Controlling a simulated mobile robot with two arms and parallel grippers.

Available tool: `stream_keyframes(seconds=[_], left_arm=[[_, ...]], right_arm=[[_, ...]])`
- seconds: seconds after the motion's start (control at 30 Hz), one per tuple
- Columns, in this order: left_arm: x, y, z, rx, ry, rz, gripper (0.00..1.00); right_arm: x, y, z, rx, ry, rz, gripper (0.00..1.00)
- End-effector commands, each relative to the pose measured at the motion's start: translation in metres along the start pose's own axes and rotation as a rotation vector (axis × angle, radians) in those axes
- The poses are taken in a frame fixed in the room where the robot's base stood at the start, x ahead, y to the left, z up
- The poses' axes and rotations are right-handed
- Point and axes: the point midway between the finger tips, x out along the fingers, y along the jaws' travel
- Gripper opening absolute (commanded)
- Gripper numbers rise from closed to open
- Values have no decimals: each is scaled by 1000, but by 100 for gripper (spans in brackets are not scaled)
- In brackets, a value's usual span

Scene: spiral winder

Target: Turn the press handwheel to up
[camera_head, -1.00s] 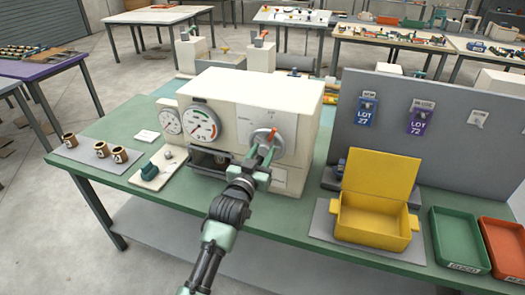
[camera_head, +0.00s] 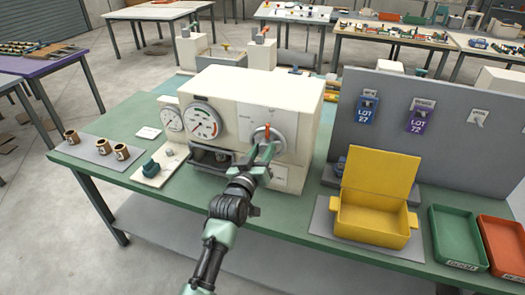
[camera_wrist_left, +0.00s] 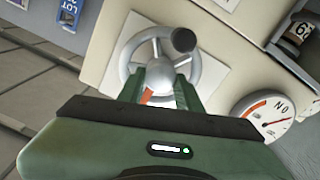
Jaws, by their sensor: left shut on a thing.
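The press handwheel (camera_head: 279,133) is a grey spoked wheel on the front of the cream press housing (camera_head: 225,88). A red mark shows near its top in the head view, close to upright. In the left wrist view the handwheel (camera_wrist_left: 197,68) has a dark round knob (camera_wrist_left: 184,40) on its rim, and a red-orange part shows between the fingers. My left gripper (camera_head: 263,153) is at the front of the wheel. In the wrist view its green fingers (camera_wrist_left: 160,86) overlap the wheel's middle and are shut on it; the exact contact is partly hidden. My right gripper is not in view.
Two dial gauges (camera_head: 202,122) sit left of the wheel. Small brown cups (camera_head: 103,150) stand on a mat at left. An open yellow box (camera_head: 372,220), a green tray (camera_head: 458,238) and a red tray (camera_head: 505,247) are at right. A grey panel (camera_head: 450,150) stands behind them.

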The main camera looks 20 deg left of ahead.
Motion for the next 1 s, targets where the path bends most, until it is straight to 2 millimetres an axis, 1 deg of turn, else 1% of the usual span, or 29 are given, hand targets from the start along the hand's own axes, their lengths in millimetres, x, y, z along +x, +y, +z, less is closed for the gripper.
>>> stream_keyframes(seconds=[0.13,0.17,0.2,0.23,0.53,0.63,0.77,0.9,1.0], left_arm=[[0,0,2,-4,-5,0,0],[0,0,2,-4,-5,0,40],[0,0,2,-4,-5,0,51],[0,0,2,-4,-4,0,56],[-1,0,1,-1,-1,0,56],[-6,0,2,-1,-2,0,56],[-24,-1,4,-2,-2,0,56],[-49,-1,4,-2,-2,0,56],[-63,-1,4,-3,-2,0,56]], right_arm=[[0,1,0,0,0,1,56],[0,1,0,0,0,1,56],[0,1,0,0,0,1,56],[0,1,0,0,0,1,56],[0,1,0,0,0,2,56],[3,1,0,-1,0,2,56],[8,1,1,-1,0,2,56],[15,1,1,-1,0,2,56],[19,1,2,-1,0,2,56]])
